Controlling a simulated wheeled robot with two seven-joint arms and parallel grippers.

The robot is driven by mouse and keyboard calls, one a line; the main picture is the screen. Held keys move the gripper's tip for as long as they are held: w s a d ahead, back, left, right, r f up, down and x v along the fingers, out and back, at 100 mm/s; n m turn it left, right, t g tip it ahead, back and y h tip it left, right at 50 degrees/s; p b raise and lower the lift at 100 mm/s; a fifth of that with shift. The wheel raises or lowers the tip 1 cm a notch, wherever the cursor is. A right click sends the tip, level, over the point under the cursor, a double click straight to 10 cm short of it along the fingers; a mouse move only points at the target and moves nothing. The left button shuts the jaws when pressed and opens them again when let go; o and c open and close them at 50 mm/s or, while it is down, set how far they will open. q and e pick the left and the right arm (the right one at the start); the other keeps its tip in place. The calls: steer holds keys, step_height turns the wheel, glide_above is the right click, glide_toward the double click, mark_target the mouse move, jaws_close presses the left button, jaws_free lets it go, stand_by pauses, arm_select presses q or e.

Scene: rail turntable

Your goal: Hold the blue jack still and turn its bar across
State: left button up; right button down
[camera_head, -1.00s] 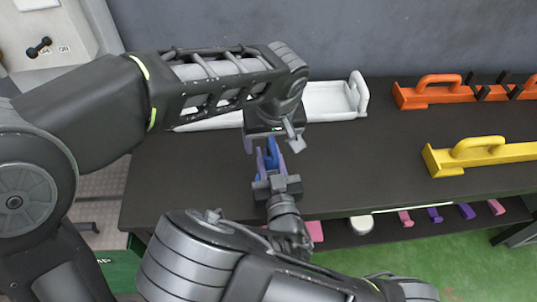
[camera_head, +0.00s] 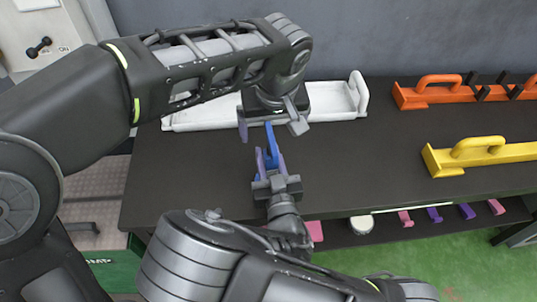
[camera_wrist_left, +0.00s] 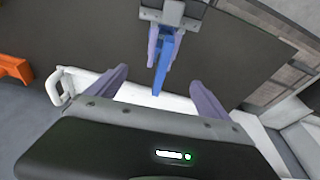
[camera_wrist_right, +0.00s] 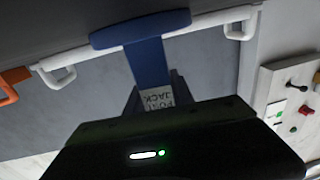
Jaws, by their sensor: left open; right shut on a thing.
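The blue jack (camera_head: 271,157) is upright in front of the white tray, between the purple fingers of my right gripper (camera_head: 270,160), which is shut on it. In the right wrist view the jack (camera_wrist_right: 149,65) carries a white label reading "PORT JACK", and its rounded blue bar (camera_wrist_right: 140,28) lies crosswise at its far end, like a T. My left gripper (camera_head: 271,132) is open and empty just beyond the jack. In the left wrist view the jack (camera_wrist_left: 161,72) appears between the open fingers; I cannot tell the exact gap.
The white tray (camera_head: 335,98) with an end handle lies behind my left gripper. An orange handled rail (camera_head: 430,96) and a yellow one (camera_head: 480,155) lie right on the black table (camera_head: 370,165). Small coloured pieces sit on a lower shelf. The table's middle is clear.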

arm_select(q)
steer(key=shift+w+v, duration=0.2)
steer(key=shift+v, duration=0.7)
steer(key=shift+w+v, duration=0.25)
steer(key=shift+v, duration=0.65)
steer(key=shift+r, duration=0.1)
arm_select(e)
steer(key=c, duration=1)
jaws_free()
